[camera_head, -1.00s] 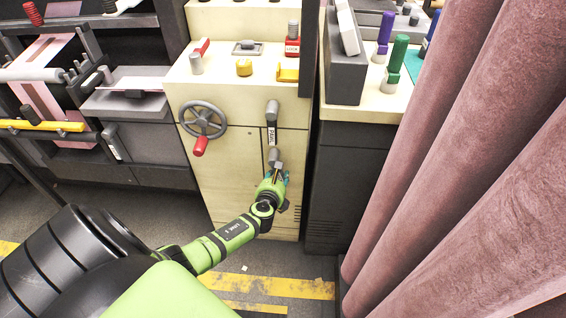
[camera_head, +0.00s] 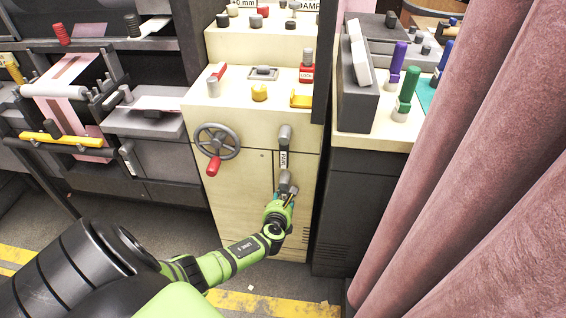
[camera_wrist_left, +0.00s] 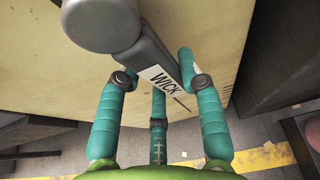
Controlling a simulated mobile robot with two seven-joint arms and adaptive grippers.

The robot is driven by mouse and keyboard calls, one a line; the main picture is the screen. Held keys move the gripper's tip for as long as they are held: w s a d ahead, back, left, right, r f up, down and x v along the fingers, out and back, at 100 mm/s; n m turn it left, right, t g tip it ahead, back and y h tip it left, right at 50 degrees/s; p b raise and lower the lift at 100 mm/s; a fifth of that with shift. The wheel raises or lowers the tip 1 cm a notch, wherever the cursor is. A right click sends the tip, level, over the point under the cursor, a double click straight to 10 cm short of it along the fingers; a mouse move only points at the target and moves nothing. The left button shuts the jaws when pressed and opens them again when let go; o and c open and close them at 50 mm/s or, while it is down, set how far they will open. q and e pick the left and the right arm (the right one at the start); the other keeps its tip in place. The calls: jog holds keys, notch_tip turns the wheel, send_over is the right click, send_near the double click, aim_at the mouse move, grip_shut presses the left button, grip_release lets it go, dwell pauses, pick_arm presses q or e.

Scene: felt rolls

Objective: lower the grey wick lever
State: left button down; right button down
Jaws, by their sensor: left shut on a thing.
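The grey wick lever, with a white WICK label, fills the upper middle of the left wrist view (camera_wrist_left: 148,52); its thick round knob is at the upper left. In the head view it shows as a grey piece (camera_head: 285,181) low on the front of the cream cabinet. My left gripper (camera_head: 281,203) is at this lever, below the upper lever. In the left wrist view my teal fingers (camera_wrist_left: 155,72) lie on both sides of the lever's bar, shut on it. The fingertips are partly hidden behind the lever. My right gripper is not in view.
A second grey lever (camera_head: 285,138) sits just above on the cream cabinet (camera_head: 235,195). A handwheel with a red handle (camera_head: 217,141) is to its left. A dark cabinet (camera_head: 345,200) and pink hanging felt (camera_head: 450,170) stand to the right. The floor in front has yellow stripes.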

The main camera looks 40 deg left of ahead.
pick_arm(q)
jog(key=c, duration=0.8)
grip_release()
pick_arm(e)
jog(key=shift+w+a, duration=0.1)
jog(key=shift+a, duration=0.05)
pick_arm(q)
jog(key=v, duration=1.2)
